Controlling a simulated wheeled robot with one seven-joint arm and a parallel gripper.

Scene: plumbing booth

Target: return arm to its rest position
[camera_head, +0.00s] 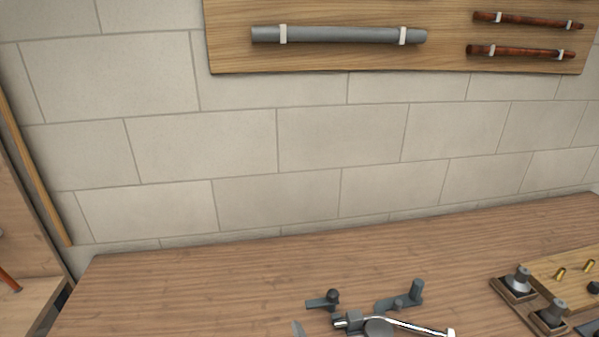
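My gripper is not in view, and no part of my arm can be made out for sure. The wooden workbench (200,283) fills the lower part of the view. A cluster of grey metal fittings with a chrome lever (415,326) lies at its near edge and is cut off by the bottom of the picture.
Wooden blocks hold grey fittings (519,281) at the lower right, beside a board with small brass pieces (560,274). A wall board (320,62) carries a grey pipe (340,35) and two brown pipes (520,52). The bench's left and middle are clear.

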